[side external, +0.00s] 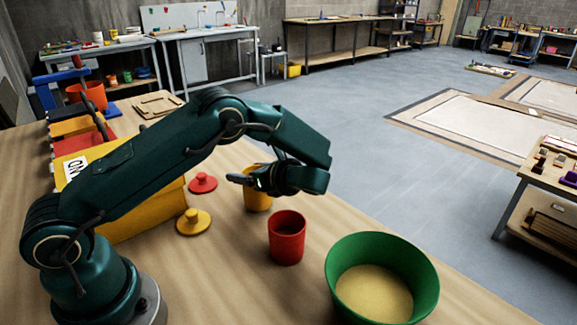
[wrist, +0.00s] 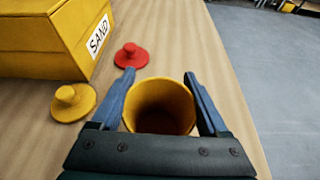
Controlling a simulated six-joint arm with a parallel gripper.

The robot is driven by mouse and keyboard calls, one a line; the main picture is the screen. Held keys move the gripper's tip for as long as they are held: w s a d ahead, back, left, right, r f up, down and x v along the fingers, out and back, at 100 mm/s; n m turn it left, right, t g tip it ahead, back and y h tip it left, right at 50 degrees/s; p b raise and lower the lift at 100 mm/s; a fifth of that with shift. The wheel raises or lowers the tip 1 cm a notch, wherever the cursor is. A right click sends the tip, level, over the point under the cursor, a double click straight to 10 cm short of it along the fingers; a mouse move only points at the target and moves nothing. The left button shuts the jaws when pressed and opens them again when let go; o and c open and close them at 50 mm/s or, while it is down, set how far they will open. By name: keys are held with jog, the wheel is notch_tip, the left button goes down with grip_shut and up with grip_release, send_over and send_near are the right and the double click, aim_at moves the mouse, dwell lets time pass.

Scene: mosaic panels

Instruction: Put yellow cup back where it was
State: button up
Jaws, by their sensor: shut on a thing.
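The yellow cup (side external: 257,201) stands upright, apparently on the wooden table, behind the red cup in the side view. In the wrist view the yellow cup (wrist: 160,106) sits between my fingers, its open mouth facing the camera. My gripper (wrist: 160,92) is shut on the cup, one finger on each side of it. In the side view my gripper (side external: 250,182) partly covers the cup's upper part. I cannot tell whether the cup's base touches the table.
A red cup (side external: 287,238) and a green bowl of sand (side external: 429,282) stand nearer the camera. A yellow lid (side external: 194,222) and a red lid (side external: 203,183) lie beside the yellow SAND box (wrist: 45,38). The table's edge runs close to the cup's right.

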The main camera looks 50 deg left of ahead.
jog(key=shift+f, duration=0.35)
jog(key=shift+f, duration=0.1)
jog(key=o, duration=1.4)
